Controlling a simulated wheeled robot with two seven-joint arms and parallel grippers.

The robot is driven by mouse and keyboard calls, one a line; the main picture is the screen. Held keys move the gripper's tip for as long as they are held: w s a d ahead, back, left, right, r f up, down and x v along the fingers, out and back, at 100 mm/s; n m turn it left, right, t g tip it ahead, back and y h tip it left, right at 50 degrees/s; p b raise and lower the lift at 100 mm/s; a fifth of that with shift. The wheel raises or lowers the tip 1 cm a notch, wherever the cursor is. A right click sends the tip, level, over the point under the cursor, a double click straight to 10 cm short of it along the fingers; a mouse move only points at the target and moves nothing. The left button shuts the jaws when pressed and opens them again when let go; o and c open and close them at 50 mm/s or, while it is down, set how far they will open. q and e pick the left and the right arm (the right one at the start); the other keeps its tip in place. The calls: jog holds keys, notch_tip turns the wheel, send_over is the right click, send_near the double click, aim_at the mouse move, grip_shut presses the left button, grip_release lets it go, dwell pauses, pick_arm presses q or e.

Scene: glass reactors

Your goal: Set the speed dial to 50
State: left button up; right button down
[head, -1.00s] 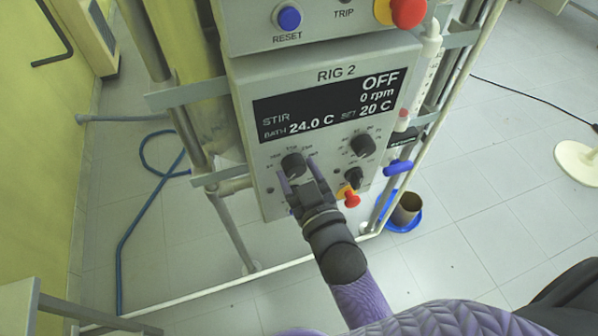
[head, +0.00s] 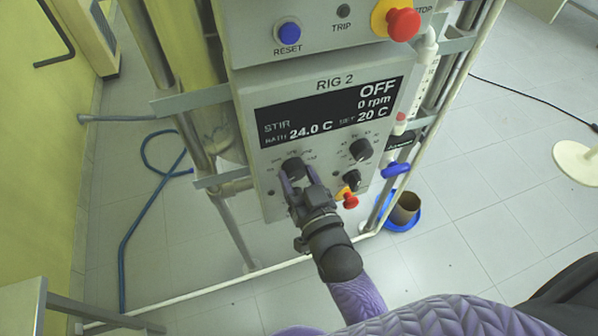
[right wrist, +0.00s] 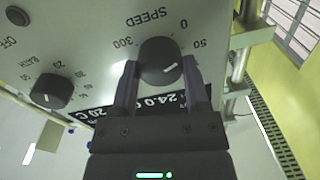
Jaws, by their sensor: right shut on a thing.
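The speed dial (head: 293,168) is a round black knob on the lower left of the RIG 2 panel (head: 243,120). In the right wrist view the same dial (right wrist: 158,62) shows upside down, with SPEED, 0, 50 and 300 printed around it. Its white pointer line points right, roughly toward the 50 mark; I cannot read it exactly. My right gripper (head: 297,178) has its purple fingers on either side of the dial, shut on it. The fingers also show in the right wrist view (right wrist: 160,80). My left gripper is not in view.
The display (head: 330,108) reads STIR OFF, 0 rpm, bath 24.0 C, set 20 C. A blue RESET button (head: 288,32) and red stop button (head: 403,22) are above.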

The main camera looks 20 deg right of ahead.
jog(key=m+p, duration=0.1)
jog(key=m, duration=0.2)
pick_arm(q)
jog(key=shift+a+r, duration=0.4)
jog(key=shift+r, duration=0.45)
pick_arm(e)
jog(key=shift+m, duration=0.8)
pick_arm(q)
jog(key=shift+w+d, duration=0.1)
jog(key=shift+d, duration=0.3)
pick_arm(e)
jog(key=shift+c, duration=0.5)
grip_release()
pick_arm(q)
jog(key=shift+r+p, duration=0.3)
jog(key=shift+p, duration=0.2)
pick_arm(e)
jog(key=s, duration=1)
jog(key=shift+d+f, duration=0.2)
jog(key=shift+d, duration=0.15)
